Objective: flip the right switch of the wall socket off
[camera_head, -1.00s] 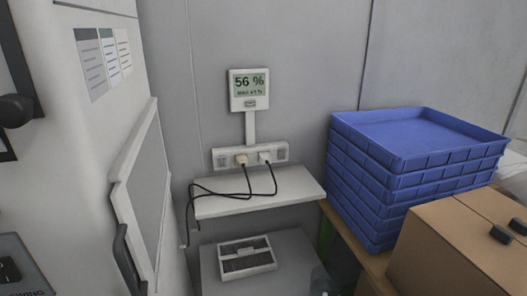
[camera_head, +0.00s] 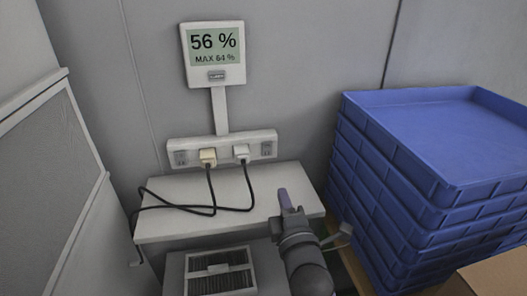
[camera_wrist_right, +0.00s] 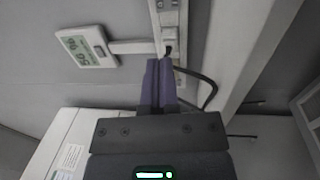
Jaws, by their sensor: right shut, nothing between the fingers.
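The white wall socket strip (camera_head: 258,143) is on the grey wall above a small white shelf. Its right switch (camera_head: 268,149) is at the right end, and a cream plug (camera_head: 208,157) and a white plug (camera_head: 241,153) sit in the middle. My right gripper (camera_head: 284,193) is shut and empty, below and to the right of the strip, over the shelf. In the right wrist view, its purple fingers (camera_wrist_right: 158,66) are together, pointing toward the strip (camera_wrist_right: 169,18). Whether they touch it is hard to tell there. My left gripper is not in view.
A humidity display (camera_head: 214,55) reading 56 % is above the strip. Black cables hang from the plugs across the shelf (camera_head: 160,222). Stacked blue crates (camera_head: 400,180) stand close on the right. A vented box (camera_head: 220,272) is below the shelf.

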